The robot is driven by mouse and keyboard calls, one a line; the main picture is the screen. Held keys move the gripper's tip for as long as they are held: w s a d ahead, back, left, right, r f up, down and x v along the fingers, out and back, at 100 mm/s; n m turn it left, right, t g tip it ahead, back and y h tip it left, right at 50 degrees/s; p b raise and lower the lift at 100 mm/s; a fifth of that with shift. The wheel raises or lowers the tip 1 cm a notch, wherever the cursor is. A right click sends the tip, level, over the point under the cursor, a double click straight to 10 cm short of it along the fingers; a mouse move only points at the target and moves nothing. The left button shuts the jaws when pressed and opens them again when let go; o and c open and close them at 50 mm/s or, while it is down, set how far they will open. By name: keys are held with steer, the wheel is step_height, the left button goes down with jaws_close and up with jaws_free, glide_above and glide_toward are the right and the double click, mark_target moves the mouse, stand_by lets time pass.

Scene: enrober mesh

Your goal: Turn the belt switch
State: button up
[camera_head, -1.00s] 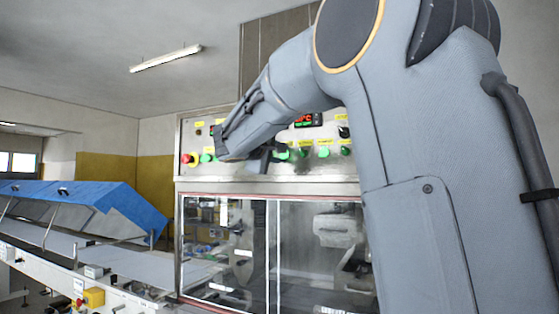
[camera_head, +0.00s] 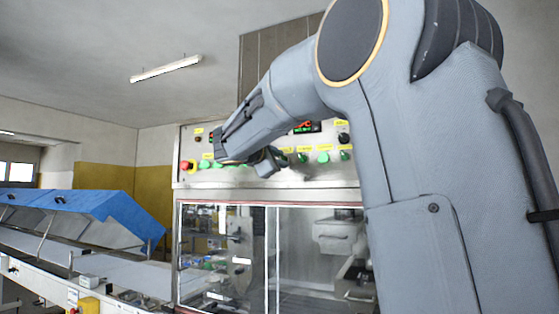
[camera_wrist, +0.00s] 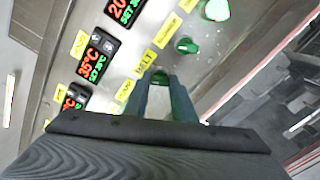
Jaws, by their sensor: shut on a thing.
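The belt switch (camera_wrist: 160,77) is a small green knob beside a yellow label (camera_wrist: 147,61) that seems to read "BELT" in the wrist view. My gripper (camera_wrist: 161,84) has its two fingers on either side of the knob and is shut on it. The fingers cover much of the knob, so its turned position is hard to tell. In the head view my gripper (camera_head: 270,163) is at the control panel (camera_head: 320,171), and the wrist hides the belt switch there.
Another green knob (camera_wrist: 187,46) is close beside the fingers. Red digital displays (camera_wrist: 93,63) are to the left in the wrist view. A red button (camera_head: 185,166) is at the panel's left end. Glass doors (camera_head: 235,260) lie below, and a blue-hooded conveyor (camera_head: 90,210) stands left.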

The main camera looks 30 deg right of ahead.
steer(key=shift+n, duration=0.3)
steer(key=o, duration=1.1)
steer(key=shift+c, duration=0.2)
steer(key=b+v, duration=0.2)
steer(key=v, duration=0.6)
